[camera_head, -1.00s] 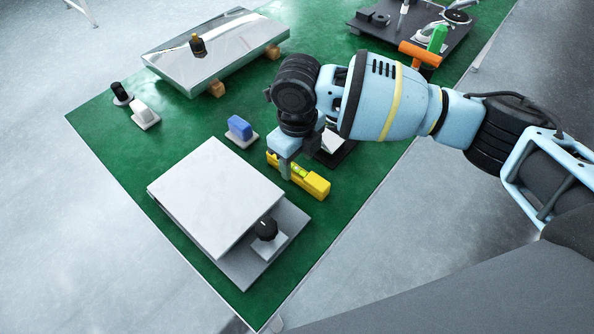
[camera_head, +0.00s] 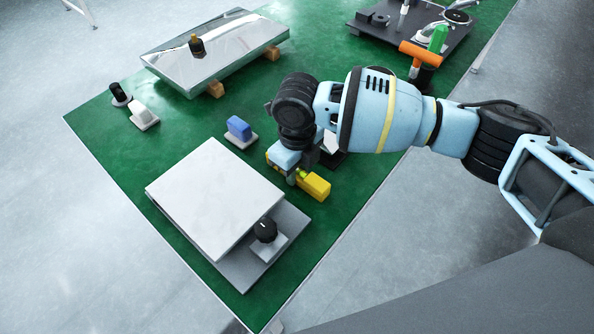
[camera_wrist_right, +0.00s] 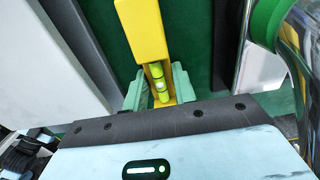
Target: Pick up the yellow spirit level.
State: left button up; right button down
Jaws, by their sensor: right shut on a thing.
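The yellow spirit level (camera_head: 316,186) lies on the green table mat, just right of the white plate, partly covered by my right gripper in the head view. My right gripper (camera_head: 290,178) comes down over its middle and is shut on it. In the right wrist view the spirit level (camera_wrist_right: 139,30) runs away from the camera, with its green vial between the two fingers of my right gripper (camera_wrist_right: 158,90). I cannot tell whether it is clear of the mat. My left gripper does not show.
A white plate (camera_head: 205,195) on a grey base with a black knob (camera_head: 265,229) lies close to the left. A shiny metal panel (camera_head: 225,50) lies farther back. An orange-handled tool (camera_head: 420,53) stands behind my right arm.

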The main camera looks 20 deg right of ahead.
notch_tip(320, 180, up, 10)
jog(key=p, duration=0.1)
dwell(0.4)
dwell(0.4)
